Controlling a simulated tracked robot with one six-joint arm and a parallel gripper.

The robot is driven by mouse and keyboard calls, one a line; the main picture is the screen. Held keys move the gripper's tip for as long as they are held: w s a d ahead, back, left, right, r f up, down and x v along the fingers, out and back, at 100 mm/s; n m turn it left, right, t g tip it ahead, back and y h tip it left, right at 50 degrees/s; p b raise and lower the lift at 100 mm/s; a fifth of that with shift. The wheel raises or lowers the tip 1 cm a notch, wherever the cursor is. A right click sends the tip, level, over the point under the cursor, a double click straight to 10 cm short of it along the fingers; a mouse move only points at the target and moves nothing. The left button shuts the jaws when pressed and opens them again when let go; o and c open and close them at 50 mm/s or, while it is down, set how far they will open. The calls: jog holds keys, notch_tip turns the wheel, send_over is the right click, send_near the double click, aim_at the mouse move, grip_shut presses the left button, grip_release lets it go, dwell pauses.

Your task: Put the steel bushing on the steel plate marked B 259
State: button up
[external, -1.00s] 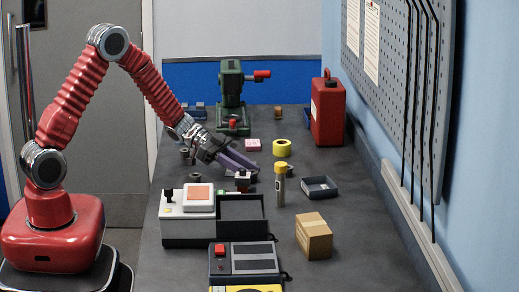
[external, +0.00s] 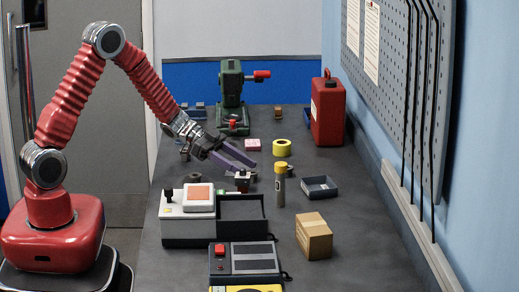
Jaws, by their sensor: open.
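My gripper (external: 238,157) has purple fingers and hangs over the middle of the bench, pointing right and down. Its jaws are apart and nothing shows between them. A small grey round part (external: 185,155), possibly the steel bushing, stands at the bench's left side, left of my gripper and partly behind my arm. A small dark block with a light top (external: 243,179) lies just below the fingers in the picture. I cannot make out the marking B 259 or tell which thing is the marked plate.
A white box with an orange top (external: 198,197) and a dark open tray (external: 242,208) stand in front. A yellow-topped flashlight (external: 280,185) stands upright to the right. A yellow tape roll (external: 282,147), blue tray (external: 319,187), cardboard box (external: 314,236) and red canister (external: 327,110) are around.

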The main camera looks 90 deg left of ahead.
jog(key=v, duration=1)
jog(key=shift+f, duration=0.1)
dwell(0.4)
jog(key=s+d+r+g, duration=0.3)
jog(key=s+d, duration=0.2)
jog(key=d, duration=0.5)
jog(key=s+d+r+g, duration=0.3)
jog(key=s+d+g, duration=0.1)
jog(key=d, duration=0.5)
jog(key=s+d+r+n+y, duration=0.1)
jog(key=s+r+n+y, duration=0.2)
jog(key=s, duration=0.4)
jog(key=s+d+r+n+t+y, duration=0.1)
jog(key=s+d+r+n+y, duration=0.1)
jog(key=s, duration=0.4)
jog(key=shift+s+d+r+n+y, duration=0.25)
jog(key=shift+s+r+n+y, duration=0.2)
jog(key=shift+y, duration=0.35)
jog(key=shift+o, duration=0.5)
